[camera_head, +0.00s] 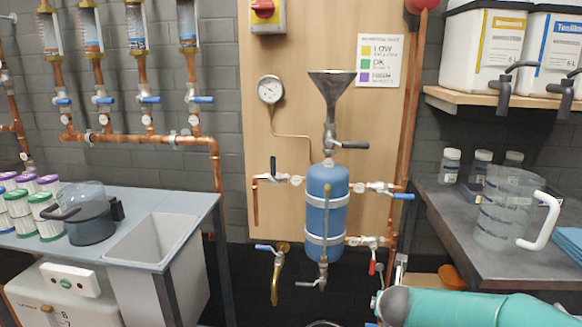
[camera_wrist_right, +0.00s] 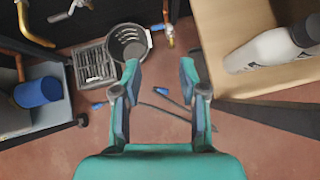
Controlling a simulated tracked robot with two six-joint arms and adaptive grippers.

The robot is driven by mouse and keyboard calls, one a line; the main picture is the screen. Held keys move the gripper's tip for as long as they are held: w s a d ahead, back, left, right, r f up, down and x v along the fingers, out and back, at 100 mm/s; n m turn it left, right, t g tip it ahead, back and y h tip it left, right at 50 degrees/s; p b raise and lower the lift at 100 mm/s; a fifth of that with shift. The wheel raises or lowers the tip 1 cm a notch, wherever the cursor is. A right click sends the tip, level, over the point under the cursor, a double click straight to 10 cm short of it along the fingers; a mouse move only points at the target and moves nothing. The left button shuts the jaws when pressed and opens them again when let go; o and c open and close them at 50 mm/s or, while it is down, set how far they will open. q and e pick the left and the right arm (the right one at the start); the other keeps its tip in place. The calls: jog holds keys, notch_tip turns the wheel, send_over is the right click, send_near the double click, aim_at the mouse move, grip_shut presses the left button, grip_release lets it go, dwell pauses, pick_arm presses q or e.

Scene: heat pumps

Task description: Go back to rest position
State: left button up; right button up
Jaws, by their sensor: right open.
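My right gripper (camera_wrist_right: 159,68) shows in the right wrist view with its two teal fingers spread apart. Nothing is between the fingers; the reddish floor shows through the gap. In the head view my teal right arm (camera_head: 480,308) comes in low from the right edge, below the grey shelf. Its end is near the lower pipes, and its fingers cannot be made out there. My left arm and gripper are not in view.
A blue tank (camera_head: 326,205) with a funnel (camera_head: 332,85) hangs on the wooden panel. A measuring jug (camera_head: 508,212) stands on the right shelf (camera_head: 470,235). In the wrist view, a dark strainer-like container (camera_wrist_right: 128,45) and a white bottle (camera_wrist_right: 270,48) lie beyond the fingers.

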jog(key=s+d+f+n+g, duration=0.15)
jog(key=s+f+n, duration=0.4)
jog(key=f, duration=0.65)
jog(key=s+d+f+n+g, duration=0.15)
jog(key=s+f+n, duration=0.25)
jog(key=s+f, duration=0.5)
jog(key=s+a+f+n+g+y, duration=0.35)
jog(key=s+a+f+n, duration=0.35)
jog(key=s+f+n, duration=0.5)
jog(key=s+a+r+n+g+y, duration=0.1)
jog(key=s+a+r+n+y, duration=0.15)
jog(key=n, duration=0.55)
jog(key=s+a+r+n+y, duration=0.1)
jog(key=s+a+n, duration=0.3)
jog(key=n, duration=0.4)
notch_tip(320, 180, up, 25)
jog(key=p, duration=2.5)
jog(key=shift+r+p, duration=0.15)
jog(key=shift+p, duration=0.2)
